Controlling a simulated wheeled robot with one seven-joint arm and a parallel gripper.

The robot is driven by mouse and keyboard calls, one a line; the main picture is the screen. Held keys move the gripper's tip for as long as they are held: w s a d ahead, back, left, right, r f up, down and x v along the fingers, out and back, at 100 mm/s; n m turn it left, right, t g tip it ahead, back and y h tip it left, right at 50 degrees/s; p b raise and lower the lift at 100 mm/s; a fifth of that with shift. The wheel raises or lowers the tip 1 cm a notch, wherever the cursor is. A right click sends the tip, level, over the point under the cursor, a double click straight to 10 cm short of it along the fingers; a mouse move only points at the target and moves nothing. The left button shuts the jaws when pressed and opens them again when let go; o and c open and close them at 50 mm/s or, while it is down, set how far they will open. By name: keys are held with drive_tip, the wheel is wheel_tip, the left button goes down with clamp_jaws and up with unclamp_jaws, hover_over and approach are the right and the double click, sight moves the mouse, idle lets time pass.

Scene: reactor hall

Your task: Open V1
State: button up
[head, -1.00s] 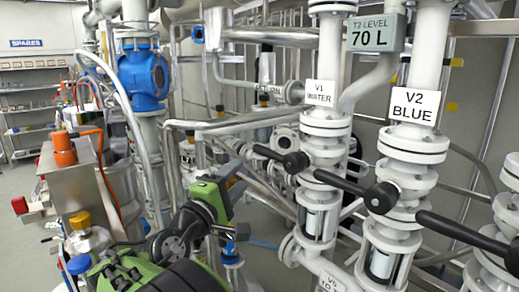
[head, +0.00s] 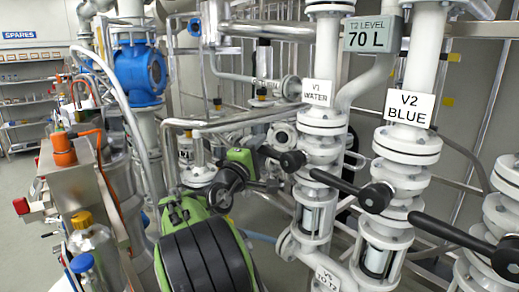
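The valve marked V1 WATER (head: 317,92) is on the white flanged vertical pipe right of centre in the head view. Its black lever has a round hub (head: 293,161) and points left, crosswise to the pipe. My green and black arm reaches up from the bottom centre. My gripper (head: 270,184) is small and dark at the arm's far end, just below and left of the V1 hub, near the lever. Its fingers blend into the dark parts behind. I cannot tell whether they touch the lever, or are open or shut.
V2 BLUE (head: 410,107) stands close to the right, its black lever (head: 345,186) reaching left across in front of V1's pipe. Another lever (head: 455,236) sits lower right. A T2 LEVEL display (head: 373,34) reads 70 L. A metal box (head: 85,190) and bottles stand left.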

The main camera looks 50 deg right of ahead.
clamp_jaws()
drive_tip(key=f+n+y+p, duration=0.1)
drive_tip(key=f+n+p, duration=0.1)
drive_tip(key=p, duration=0.2)
drive_tip(key=shift+s+n, duration=0.1)
drive_tip(key=shift+n, duration=0.2)
drive_tip(key=s+f+n+g+y+p, duration=0.1)
drive_tip(key=s+f+n+y+p, duration=0.2)
drive_tip(key=f+n+p, duration=0.3)
drive_tip(key=shift+s+a+p, duration=0.25)
drive_tip(key=shift+s+p, duration=0.05)
drive_tip(key=shift+p, duration=2)
drive_tip(key=shift+f, duration=0.15)
